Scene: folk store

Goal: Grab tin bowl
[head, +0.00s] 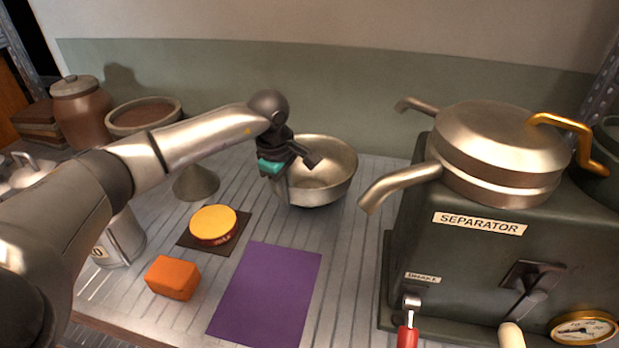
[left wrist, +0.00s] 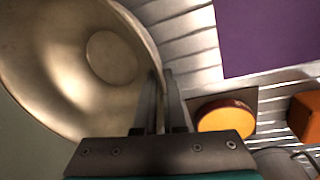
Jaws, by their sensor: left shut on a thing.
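The tin bowl (head: 335,178) is a dull metal bowl near the back of the counter, beside the separator. In the left wrist view the bowl (left wrist: 60,60) fills the upper left, with its inside and round base showing. My left gripper (head: 284,190) is at the bowl's left rim. In the left wrist view its two fingers (left wrist: 163,100) are shut on the rim, one inside the bowl and one outside. I cannot tell if the bowl touches the counter. My right gripper is not in view.
A purple mat (head: 265,295), an orange block (head: 173,278) and a yellow round thing (head: 213,224) on a dark square lie in front. The separator (head: 480,250) stands close on the right, its spout toward the bowl. Pots (head: 80,110) stand at left.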

